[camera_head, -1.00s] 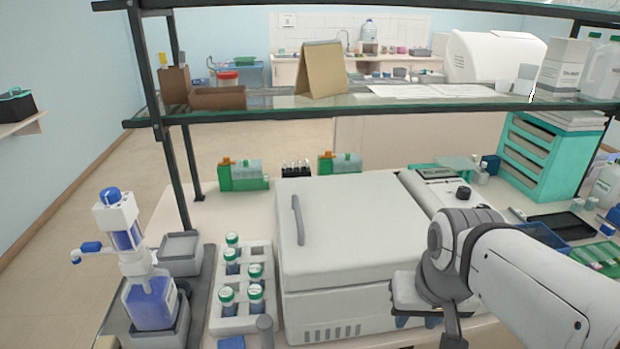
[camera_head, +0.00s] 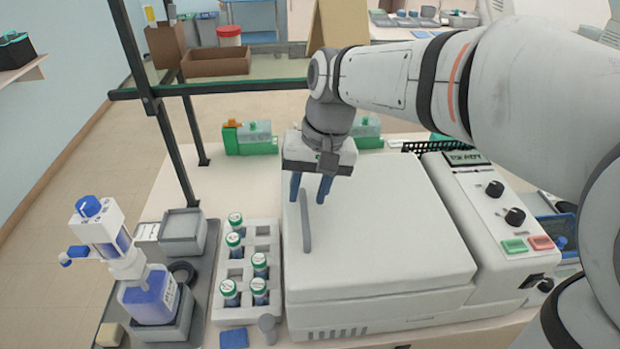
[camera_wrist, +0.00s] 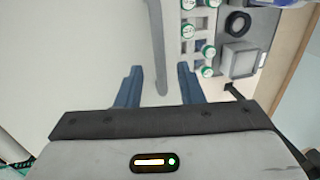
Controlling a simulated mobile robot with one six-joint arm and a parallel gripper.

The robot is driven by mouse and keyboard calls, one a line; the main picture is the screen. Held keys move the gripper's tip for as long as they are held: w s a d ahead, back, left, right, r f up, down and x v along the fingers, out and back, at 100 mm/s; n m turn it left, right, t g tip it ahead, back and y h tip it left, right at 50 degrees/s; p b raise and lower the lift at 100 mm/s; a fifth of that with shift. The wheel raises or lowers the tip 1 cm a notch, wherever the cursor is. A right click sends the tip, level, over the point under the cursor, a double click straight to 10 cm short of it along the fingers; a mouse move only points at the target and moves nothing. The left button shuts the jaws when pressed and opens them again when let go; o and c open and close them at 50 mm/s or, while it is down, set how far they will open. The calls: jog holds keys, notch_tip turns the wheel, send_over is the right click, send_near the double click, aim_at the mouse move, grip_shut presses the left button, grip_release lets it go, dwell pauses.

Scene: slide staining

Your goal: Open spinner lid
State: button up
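The spinner (camera_head: 345,305) is a white box, and its lid (camera_head: 385,230) is closed. A grey bar handle (camera_head: 305,222) stands on the left part of the lid. My gripper (camera_head: 310,195) is above the lid at the handle's far end, with its blue fingers pointing down. In the wrist view my gripper (camera_wrist: 158,88) is open, and the handle (camera_wrist: 158,45) reaches into the gap between the fingers. The fingers are apart from the handle on both sides. I cannot tell exactly how far above the lid the fingertips are.
A white rack (camera_head: 238,312) of green-capped tubes stands left of the spinner. A pump bottle (camera_head: 150,300) stands farther left. The control panel (camera_head: 490,205) is at the right. A shelf post (camera_head: 165,120) rises at the back left.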

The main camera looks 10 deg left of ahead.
jog(key=shift+s+a+f, duration=0.1)
jog(key=shift+a+f, duration=0.1)
jog(key=shift+f, duration=0.8)
jog(key=shift+c, duration=0.2)
grip_shut()
